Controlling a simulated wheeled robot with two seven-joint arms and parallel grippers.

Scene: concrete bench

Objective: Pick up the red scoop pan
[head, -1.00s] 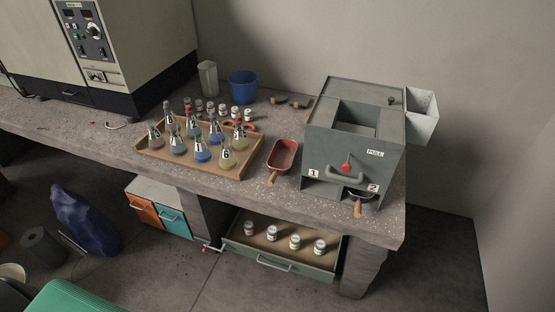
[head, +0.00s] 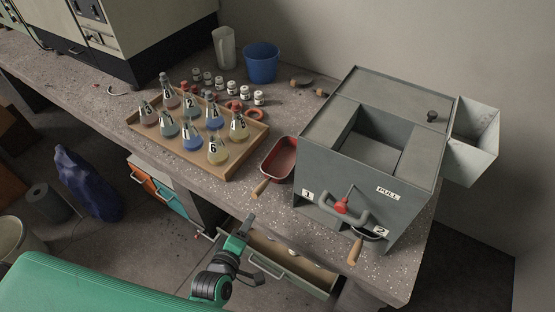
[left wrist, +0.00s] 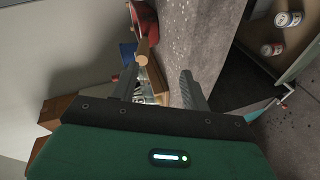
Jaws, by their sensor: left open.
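The red scoop pan (head: 279,158) lies on the concrete bench between the flask tray and the grey box. Its wooden handle (head: 262,187) points toward the front edge. My left gripper (head: 246,230) is in front of the bench near the open drawer, below and apart from the pan. In the left wrist view the gripper (left wrist: 158,72) has its fingers spread with nothing held. The pan's red body (left wrist: 145,20) and handle show beyond the fingers, at the top. My right gripper is not in view.
A wooden tray (head: 186,158) of several flasks stands left of the pan. A grey box (head: 315,180) with a handle stands close on the right. The open drawer (head: 318,281) juts out below the bench. A blue bucket (head: 261,64) stands at the back.

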